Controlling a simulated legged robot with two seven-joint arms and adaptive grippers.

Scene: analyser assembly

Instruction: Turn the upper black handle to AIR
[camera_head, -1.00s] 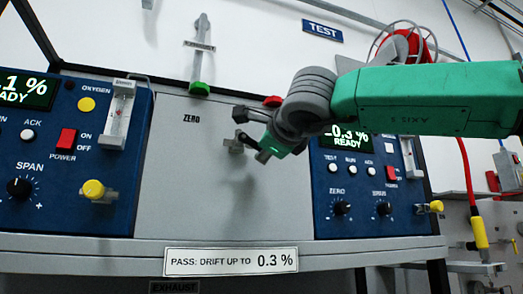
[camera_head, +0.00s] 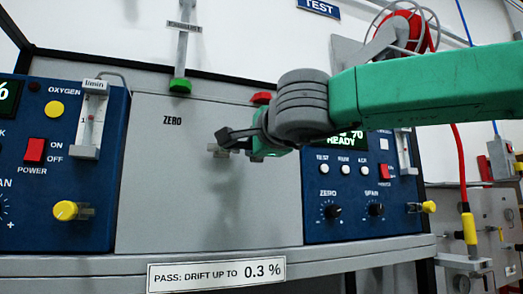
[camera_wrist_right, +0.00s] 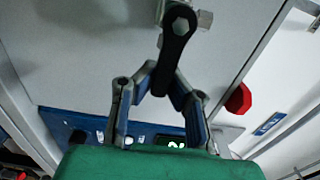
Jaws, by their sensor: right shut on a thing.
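The black handle (camera_wrist_right: 175,52) is a dark lever on a metal valve fitting (camera_wrist_right: 204,18) in the right wrist view. In the head view the fitting (camera_head: 217,150) stands out from the grey panel below the word ZERO. My right gripper (camera_wrist_right: 164,82) is shut on the lower end of the handle in the wrist view. In the head view my right gripper (camera_head: 241,138) is at the fitting and covers much of the handle. No AIR marking is readable. My left gripper is not in view.
Blue analyser units with knobs stand left (camera_head: 60,180) and right (camera_head: 350,215) of the grey panel (camera_head: 150,200). A green knob (camera_head: 180,85) is above the panel. A red knob shows in the wrist view (camera_wrist_right: 238,99). A ledge (camera_head: 100,268) runs below.

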